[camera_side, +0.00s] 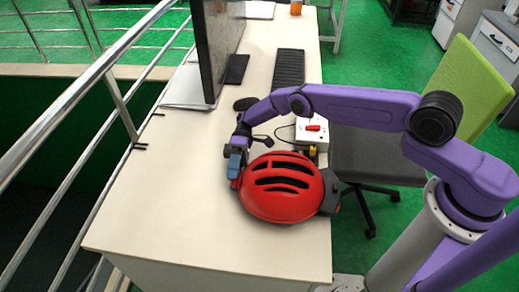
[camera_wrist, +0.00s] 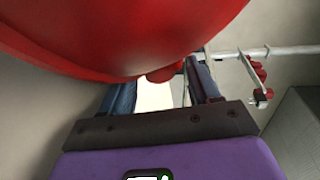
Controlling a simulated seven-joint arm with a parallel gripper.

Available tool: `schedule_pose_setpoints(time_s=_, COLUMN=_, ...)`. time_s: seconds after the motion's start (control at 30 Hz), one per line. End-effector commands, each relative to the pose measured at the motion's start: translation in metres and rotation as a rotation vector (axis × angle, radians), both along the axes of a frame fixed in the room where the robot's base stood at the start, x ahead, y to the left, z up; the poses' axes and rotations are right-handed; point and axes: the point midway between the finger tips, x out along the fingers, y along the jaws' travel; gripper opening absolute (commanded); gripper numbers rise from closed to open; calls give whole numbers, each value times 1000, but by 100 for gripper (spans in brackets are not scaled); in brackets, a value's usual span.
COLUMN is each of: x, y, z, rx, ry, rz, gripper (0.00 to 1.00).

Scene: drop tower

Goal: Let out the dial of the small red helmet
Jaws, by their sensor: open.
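The small red helmet (camera_side: 281,190) rests on the desk near its front, dome up with dark vent slots. It fills the top of the wrist view (camera_wrist: 130,35). My gripper (camera_side: 236,172) is at the helmet's left side, blue fingers pointing down. In the wrist view my gripper (camera_wrist: 162,82) has its fingers apart. A small rounded red piece (camera_wrist: 166,73), which may be the dial, shows under the shell's edge between the fingers. I cannot tell whether the fingers touch it. The dial is not clearly visible in the side view.
A dark grey block (camera_side: 330,192) stands against the helmet's right side. A white box with a red switch (camera_side: 312,130) is behind it. A keyboard (camera_side: 289,68) and monitor (camera_side: 217,45) stand farther back. The desk's front left (camera_side: 170,215) is clear; a metal railing (camera_side: 118,100) runs along the left.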

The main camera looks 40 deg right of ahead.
Motion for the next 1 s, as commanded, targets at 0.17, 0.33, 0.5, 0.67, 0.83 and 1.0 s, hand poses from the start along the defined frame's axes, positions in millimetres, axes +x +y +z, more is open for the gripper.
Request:
schedule_pose_setpoints(time_s=0.17, x=0, y=0, z=2, rx=-30, ry=-30, rz=2, gripper=61)
schedule_pose_setpoints(time_s=0.33, x=0, y=0, z=4, rx=-80, ry=-80, rz=2, gripper=61)
schedule_pose_setpoints(time_s=0.5, x=-1, y=1, z=5, rx=-139, ry=-139, rz=4, gripper=61)
schedule_pose_setpoints(time_s=0.67, x=-1, y=1, z=7, rx=-205, ry=-206, rz=4, gripper=61)
schedule_pose_setpoints(time_s=0.83, x=-2, y=2, z=9, rx=-286, ry=-286, rz=6, gripper=61)
schedule_pose_setpoints(time_s=1.0, x=-3, y=4, z=10, rx=-380, ry=-379, rz=6, gripper=61)
